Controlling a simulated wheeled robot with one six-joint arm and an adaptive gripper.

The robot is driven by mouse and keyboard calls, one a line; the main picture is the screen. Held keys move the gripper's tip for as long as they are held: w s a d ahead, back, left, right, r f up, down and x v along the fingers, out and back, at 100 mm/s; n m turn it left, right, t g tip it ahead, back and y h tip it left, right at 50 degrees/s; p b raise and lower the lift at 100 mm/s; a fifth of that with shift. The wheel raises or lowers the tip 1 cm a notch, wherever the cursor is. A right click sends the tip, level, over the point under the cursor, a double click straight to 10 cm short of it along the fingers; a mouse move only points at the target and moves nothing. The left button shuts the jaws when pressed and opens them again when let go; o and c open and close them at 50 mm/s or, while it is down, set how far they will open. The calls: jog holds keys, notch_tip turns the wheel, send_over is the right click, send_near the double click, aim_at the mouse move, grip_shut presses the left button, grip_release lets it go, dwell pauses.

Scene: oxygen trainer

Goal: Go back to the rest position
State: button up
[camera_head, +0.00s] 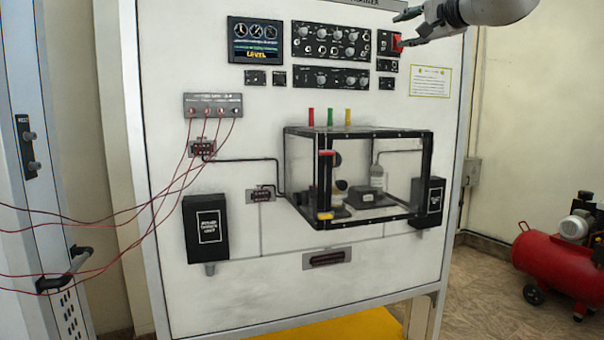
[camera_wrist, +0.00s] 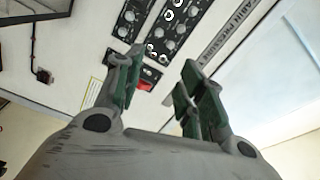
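My gripper (camera_head: 402,29) is at the upper right of the white trainer panel (camera_head: 265,165) in the head view. Its fingertips are close to a red switch (camera_head: 397,42) on a small black plate; I cannot tell whether they touch it. In the wrist view my gripper (camera_wrist: 158,75) has its two green-padded fingers spread apart, with nothing between them. The red switch (camera_wrist: 143,85) shows beyond the fingers there. The wrist view also shows the panel's black control modules (camera_wrist: 165,35).
A clear black-edged box (camera_head: 358,133) juts from the panel's middle. Red cables (camera_head: 170,190) hang across the left side to a grey cabinet with a handle (camera_head: 65,270). A red compressor (camera_head: 560,260) stands on the floor at right. Floor between panel and compressor is clear.

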jog(key=s+d+f+n+g+h, duration=0.1)
jog(key=s+f+n+g, duration=0.2)
jog(key=f, duration=0.8)
jog(key=s+d+f+n+g, duration=0.1)
jog(key=s+f+n+g, duration=0.25)
jog(key=f, duration=0.75)
jog(key=s+d+f+n+g+h, duration=0.2)
jog(key=s+d+f+g, duration=0.1)
jog(key=s+f, duration=0.8)
jog(key=s+d+f+n+g+h, duration=0.2)
jog(key=s+d+f, duration=0.4)
jog(key=s+f, duration=0.6)
jog(key=s+g+h, duration=0.1)
jog(key=s, duration=0.2)
jog(key=shift+s+f+n+g, duration=0.2)
jog(key=shift+s+n+g, duration=0.1)
jog(key=shift+n+g, duration=0.05)
